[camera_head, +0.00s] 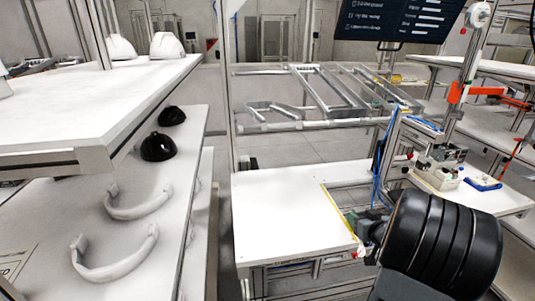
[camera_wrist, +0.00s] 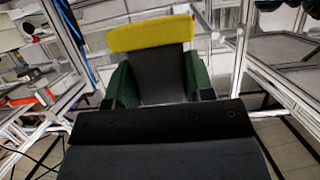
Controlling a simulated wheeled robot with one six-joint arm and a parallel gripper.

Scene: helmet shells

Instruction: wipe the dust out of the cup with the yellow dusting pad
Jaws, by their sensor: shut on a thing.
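My gripper (camera_wrist: 156,78) is shut on the yellow dusting pad (camera_wrist: 150,34). In the wrist view its two dark green fingers stand either side of a black part, and the yellow pad shows as a wide block beyond them. In the head view my gripper (camera_head: 368,226) is at the lower right, by the right edge of the white table, partly hidden by my black wrist. I cannot pick out the cup in either view.
Left shelves hold black domes (camera_head: 158,147), white curved pieces (camera_head: 120,262) and white helmet shells (camera_head: 167,45). A metal post (camera_head: 386,150) stands behind my gripper.

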